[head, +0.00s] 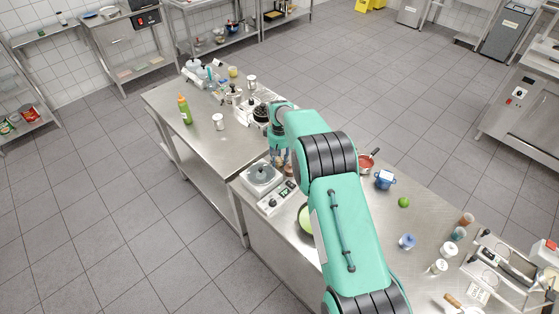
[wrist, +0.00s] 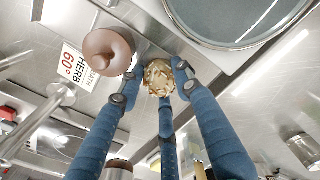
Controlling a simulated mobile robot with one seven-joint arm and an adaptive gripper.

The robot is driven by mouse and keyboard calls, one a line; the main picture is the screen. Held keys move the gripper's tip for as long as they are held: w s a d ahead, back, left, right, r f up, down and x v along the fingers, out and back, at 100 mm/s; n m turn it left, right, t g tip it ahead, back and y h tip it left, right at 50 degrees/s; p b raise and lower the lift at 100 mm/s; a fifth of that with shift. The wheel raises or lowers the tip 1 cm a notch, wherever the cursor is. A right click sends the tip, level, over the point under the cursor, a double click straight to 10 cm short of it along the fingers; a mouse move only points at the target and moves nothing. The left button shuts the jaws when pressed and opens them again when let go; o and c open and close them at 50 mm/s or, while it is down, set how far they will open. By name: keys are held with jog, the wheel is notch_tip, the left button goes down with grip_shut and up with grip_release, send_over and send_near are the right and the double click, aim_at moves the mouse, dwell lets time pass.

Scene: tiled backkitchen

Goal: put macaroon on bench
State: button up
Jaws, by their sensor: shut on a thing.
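In the wrist view, the blue fingers of my gripper (wrist: 159,72) are closed around a small golden, bumpy macaroon (wrist: 157,80). In the head view, my gripper (head: 281,160) points down over the steel benches, near the joint between them, and is partly hidden by my arm. The macaroon cannot be made out there. The far steel bench (head: 197,147) has bare surface at its near end. The near bench (head: 436,205) runs under my arm.
A hotplate-like appliance (head: 262,180) stands beside my gripper. A green bottle (head: 185,110) and white cup (head: 218,121) stand on the far bench. The wrist view shows a brown rounded object (wrist: 107,53), a "HERB BATH 60°" sign (wrist: 77,66) and a large round pan-like thing (wrist: 235,18).

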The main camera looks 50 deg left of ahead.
aim_at(280, 159)
jog(key=shift+s+d+f, duration=0.15)
jog(key=shift+d+f, duration=0.05)
jog(key=shift+f, duration=0.4)
jog(key=shift+s+d+f, duration=0.15)
jog(key=shift+d+f, duration=0.05)
jog(key=shift+f, duration=0.35)
jog(key=o, duration=1)
jog(key=shift+o, duration=0.2)
jog(key=shift+w+f, duration=0.1)
jog(key=shift+f, duration=0.05)
jog(key=shift+w+a+r, duration=0.1)
jog(key=shift+a+r, duration=0.05)
jog(key=shift+r, duration=1.4)
jog(key=shift+w+a+r, duration=0.1)
jog(key=shift+a+r, duration=0.05)
jog(key=shift+r, duration=1.45)
jog(key=shift+a+r, duration=0.15)
jog(key=shift+r, duration=1.4)
jog(key=shift+r, duration=0.1)
